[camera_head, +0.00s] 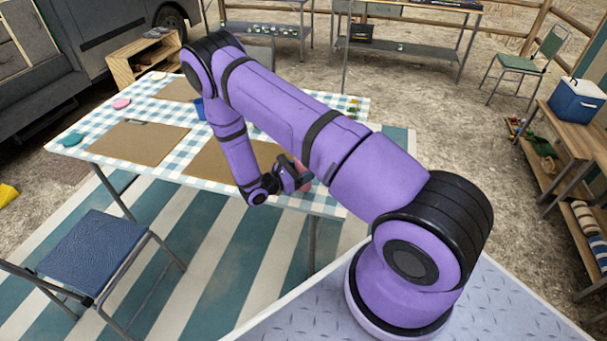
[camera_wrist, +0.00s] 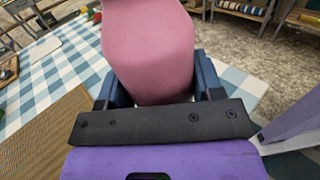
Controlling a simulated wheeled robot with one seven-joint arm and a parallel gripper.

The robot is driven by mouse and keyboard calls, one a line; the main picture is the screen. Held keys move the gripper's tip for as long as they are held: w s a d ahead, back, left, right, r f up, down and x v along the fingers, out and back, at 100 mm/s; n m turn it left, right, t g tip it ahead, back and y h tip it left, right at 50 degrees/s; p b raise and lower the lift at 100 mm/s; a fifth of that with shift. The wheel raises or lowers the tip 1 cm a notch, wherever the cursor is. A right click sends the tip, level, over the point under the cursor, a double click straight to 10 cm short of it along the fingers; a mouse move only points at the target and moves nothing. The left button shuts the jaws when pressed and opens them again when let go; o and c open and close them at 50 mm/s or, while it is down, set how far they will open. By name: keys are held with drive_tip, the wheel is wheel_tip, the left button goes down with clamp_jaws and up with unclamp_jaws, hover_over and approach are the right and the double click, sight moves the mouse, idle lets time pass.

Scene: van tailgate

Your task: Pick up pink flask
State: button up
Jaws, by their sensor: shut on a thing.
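The pink flask (camera_wrist: 150,50) fills the top middle of the wrist view, between the two dark fingers of my gripper (camera_wrist: 155,88). My gripper is shut on it. In the head view, my gripper (camera_head: 291,180) is over the near right part of the checked table (camera_head: 225,180), and only a small pink part of the flask (camera_head: 305,178) shows past it. The rest of the flask is hidden there by my gripper and arm. I cannot tell whether its base touches the table.
Brown mats (camera_head: 138,143) lie on the table, with a pink disc (camera_head: 122,103), a teal disc (camera_head: 72,140) and a blue cup (camera_head: 199,108). A blue folding chair (camera_head: 95,250) stands at the near left. A bench with a blue cooler (camera_head: 576,100) stands at the right.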

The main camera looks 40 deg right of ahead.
drive_tip(key=w+a+r, duration=0.1)
drive_tip(key=w+a, duration=0.1)
drive_tip(key=w, duration=0.5)
drive_tip(key=w+a+r, duration=0.1)
drive_tip(key=w+a, duration=0.2)
drive_tip(key=w, duration=0.5)
drive_tip(key=shift+a+r, duration=0.2)
drive_tip(key=shift+r, duration=0.1)
drive_tip(key=shift+r, duration=0.1)
idle(0.4)
drive_tip(key=s+a+r+n+t+y, duration=0.4)
drive_tip(key=a+r+n+t, duration=0.45)
drive_tip(key=r+t, duration=0.35)
drive_tip(key=w+d+r+n+t+y, duration=0.1)
drive_tip(key=w+r+n+t+y, duration=0.2)
drive_tip(key=r+n+t+y, duration=0.3)
wheel_tip(320, 180, up, 5)
drive_tip(key=shift+w+f+y, duration=0.1)
drive_tip(key=shift+w+y, duration=0.05)
drive_tip(key=shift+y, duration=0.65)
drive_tip(key=shift+a+r+n+y, duration=0.1)
drive_tip(key=shift+r+n+y, duration=0.45)
drive_tip(key=shift+r+y, duration=0.1)
